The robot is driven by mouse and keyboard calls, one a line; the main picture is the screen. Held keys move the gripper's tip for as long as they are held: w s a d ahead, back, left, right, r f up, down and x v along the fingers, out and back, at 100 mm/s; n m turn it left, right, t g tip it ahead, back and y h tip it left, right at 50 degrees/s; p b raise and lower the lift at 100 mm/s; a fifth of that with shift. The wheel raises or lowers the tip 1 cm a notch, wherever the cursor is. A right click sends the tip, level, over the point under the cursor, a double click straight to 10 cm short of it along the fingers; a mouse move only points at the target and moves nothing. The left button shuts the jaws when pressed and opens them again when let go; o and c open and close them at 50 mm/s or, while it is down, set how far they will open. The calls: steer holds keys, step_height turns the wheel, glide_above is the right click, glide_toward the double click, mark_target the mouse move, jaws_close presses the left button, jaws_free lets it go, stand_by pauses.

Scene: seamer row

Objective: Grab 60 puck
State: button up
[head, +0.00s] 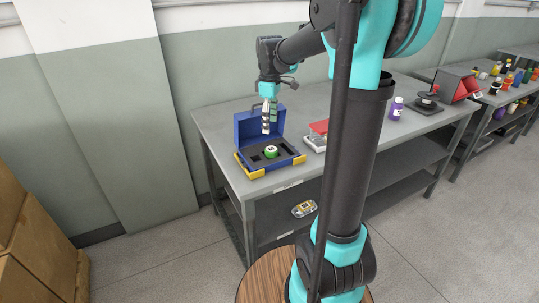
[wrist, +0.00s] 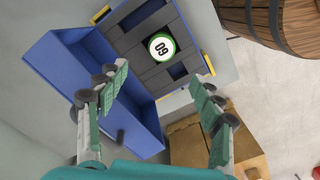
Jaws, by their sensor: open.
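The 60 puck (head: 271,152) is a round green puck with a white top. It sits in the dark insert of an open blue case (head: 244,168) with yellow corners, on the grey table. In the wrist view the puck (wrist: 161,47) shows the number 60 on its face, and the case lid (wrist: 95,88) stands open beside it. My gripper (head: 270,130) is above the case, near the raised lid. In the wrist view my gripper (wrist: 160,80) has its fingers spread wide with nothing between them, and the puck shows beyond the gap between the fingertips.
Right of the case are a red and white item (head: 318,135), a purple bottle (head: 396,108) and a red-sided box (head: 456,85). A yellow-and-grey device (head: 304,208) lies on the lower shelf. A round wooden barrel (head: 268,275) stands in front; cardboard boxes (head: 35,245) are at left.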

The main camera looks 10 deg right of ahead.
mark_target(272, 149)
steer(key=f, duration=1)
steer(key=shift+s+d+f, duration=0.2)
steer(key=shift+d+f, duration=0.1)
steer(key=shift+f, duration=0.05)
steer(key=shift+c, duration=0.5)
steer(key=c, duration=1.2)
